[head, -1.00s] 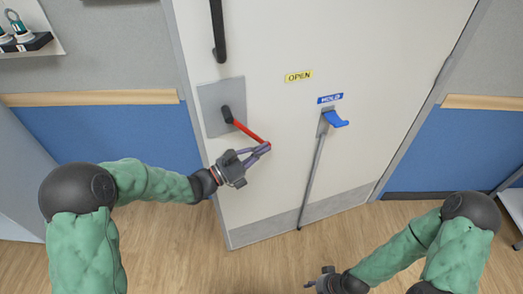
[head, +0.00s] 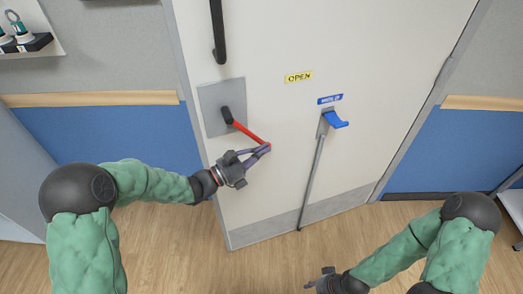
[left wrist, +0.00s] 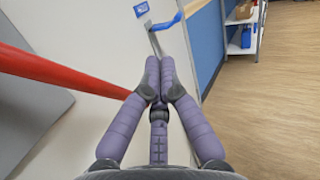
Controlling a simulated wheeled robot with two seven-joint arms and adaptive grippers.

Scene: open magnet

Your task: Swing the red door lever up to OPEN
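The red door lever (head: 250,133) slants down to the right from a dark pivot on a grey plate on the white door. The yellow OPEN label (head: 299,77) is above and right of it. My left gripper (head: 266,148) is at the lever's free end, with a bit of red showing at its fingertips.
A blue hook (head: 335,120) on a grey bar (head: 313,175) is right of the lever, under a blue label (head: 330,99). A black pull handle (head: 218,30) is above the lever plate (head: 210,120). The door surface between lever and OPEN label is clear.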

